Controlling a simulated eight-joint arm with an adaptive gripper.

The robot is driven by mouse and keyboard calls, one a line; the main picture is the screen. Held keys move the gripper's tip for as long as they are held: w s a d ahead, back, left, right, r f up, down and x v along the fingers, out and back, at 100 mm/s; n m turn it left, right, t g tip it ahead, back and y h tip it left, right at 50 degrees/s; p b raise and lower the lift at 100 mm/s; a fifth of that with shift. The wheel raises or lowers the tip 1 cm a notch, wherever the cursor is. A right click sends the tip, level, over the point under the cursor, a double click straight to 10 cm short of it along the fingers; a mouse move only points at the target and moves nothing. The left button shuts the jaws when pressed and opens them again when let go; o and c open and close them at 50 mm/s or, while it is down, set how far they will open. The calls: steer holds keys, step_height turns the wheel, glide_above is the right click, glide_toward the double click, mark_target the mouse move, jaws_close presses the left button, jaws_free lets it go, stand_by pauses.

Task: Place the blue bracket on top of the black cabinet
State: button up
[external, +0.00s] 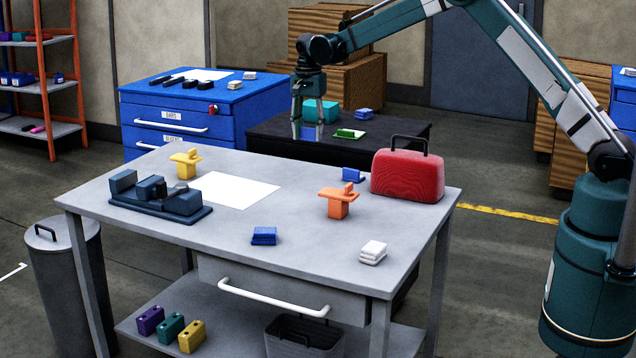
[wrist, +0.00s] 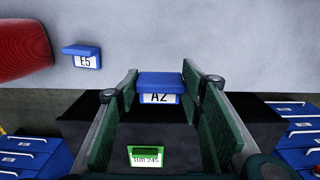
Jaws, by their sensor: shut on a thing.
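A blue bracket (wrist: 159,84) with an "A2" label sits between my gripper's (external: 308,134) green finger pads in the wrist view. My gripper is shut on it. The cabinet's dark top (wrist: 88,122) also shows below the bracket in the wrist view. I cannot tell whether the bracket touches the cabinet top.
A green-framed tag (external: 348,134), a blue stack (external: 363,114) and a teal box (external: 328,109) are near my gripper. On the table stand a red toolbox (external: 408,176), an "E5" blue bracket (wrist: 84,55) and an orange part (external: 338,203). A blue drawer cabinet (external: 150,112) stands left.

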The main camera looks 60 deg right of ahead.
steer(key=s+d+r+p, duration=0.2)
steer(key=d, duration=1.1)
steer(key=s+d+r+p, duration=0.1)
steer(key=s+d+p, duration=0.1)
steer(key=d, duration=1.1)
steer(key=r+p, duration=0.2)
steer(key=p, duration=0.1)
glide_above(392, 125)
steer(key=shift+f, duration=0.1)
steer(key=shift+f, duration=3.1)
steer(key=shift+f, duration=1.85)
steer(key=shift+f, duration=0.15)
steer(key=o, duration=0.9)
